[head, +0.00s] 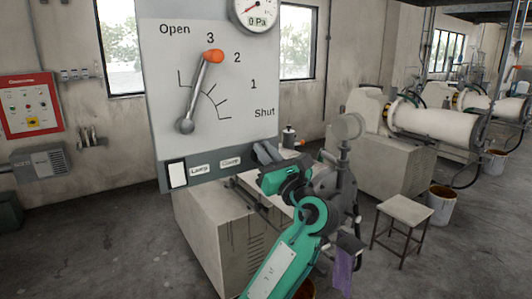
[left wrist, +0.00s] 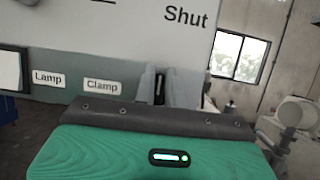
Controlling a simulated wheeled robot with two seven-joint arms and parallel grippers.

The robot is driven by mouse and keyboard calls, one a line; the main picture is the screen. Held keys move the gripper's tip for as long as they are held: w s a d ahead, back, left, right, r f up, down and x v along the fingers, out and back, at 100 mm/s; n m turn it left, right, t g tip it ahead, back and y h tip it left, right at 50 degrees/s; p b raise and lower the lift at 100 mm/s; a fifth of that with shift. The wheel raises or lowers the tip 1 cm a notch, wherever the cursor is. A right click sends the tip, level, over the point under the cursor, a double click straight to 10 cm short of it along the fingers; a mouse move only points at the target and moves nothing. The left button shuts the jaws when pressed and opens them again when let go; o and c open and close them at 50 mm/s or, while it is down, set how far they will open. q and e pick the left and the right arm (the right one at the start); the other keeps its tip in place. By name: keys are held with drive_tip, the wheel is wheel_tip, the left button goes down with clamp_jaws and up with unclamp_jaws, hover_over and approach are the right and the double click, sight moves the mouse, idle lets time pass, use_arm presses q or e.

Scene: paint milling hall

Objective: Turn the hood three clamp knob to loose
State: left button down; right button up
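The hood three panel (head: 165,90) faces me, with a "Lamp" label (head: 199,169) and a "Clamp" label (head: 230,161) on its grey lower strip. My left gripper (head: 264,153) is at the strip's right end, just right of the Clamp label. In the left wrist view its two grey fingers (left wrist: 160,86) stand a little apart, with a narrow dark thing between them. This may be the clamp knob; its shape and setting are hidden. I cannot tell whether the fingers touch it. My right gripper is not in view.
A lever with an orange knob (head: 213,56) points at 3 on the panel's Open–Shut scale. A gauge (head: 257,13) reads 0 Pa. A white switch plate (head: 178,174) is left of Lamp. A stool (head: 403,211) and white mills (head: 435,127) stand at the right.

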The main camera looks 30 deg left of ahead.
use_arm(q)
drive_tip(key=shift+f, duration=0.35)
drive_tip(key=n+g+b, duration=0.2)
drive_tip(key=n+b, duration=0.1)
drive_tip(key=n, duration=0.1)
drive_tip(key=n+g+b, duration=0.2)
drive_tip(key=n+b, duration=0.2)
drive_tip(key=s+f+n+g+b, duration=0.1)
drive_tip(key=n+g+b, duration=0.1)
drive_tip(key=n+b, duration=0.1)
drive_tip(key=shift+a+n+b, duration=0.2)
drive_tip(key=shift+n+b, duration=0.2)
drive_tip(key=shift+n, duration=0.5)
drive_tip(key=n+g+b, duration=0.1)
drive_tip(key=n, duration=0.1)
drive_tip(key=n+h+b, duration=0.1)
drive_tip(key=n+b, duration=0.1)
drive_tip(key=n, duration=0.1)
drive_tip(key=shift+s+f+g, duration=0.15)
drive_tip(key=shift+g, duration=0.25)
drive_tip(key=n+h+b, duration=0.1)
drive_tip(key=n, duration=0.1)
drive_tip(key=n+b, duration=0.1)
drive_tip(key=n, duration=0.1)
drive_tip(key=shift+s+a+g+h, duration=0.1)
drive_tip(key=shift+g+h, duration=0.2)
drive_tip(key=shift+h, duration=0.1)
drive_tip(key=shift+n, duration=0.4)
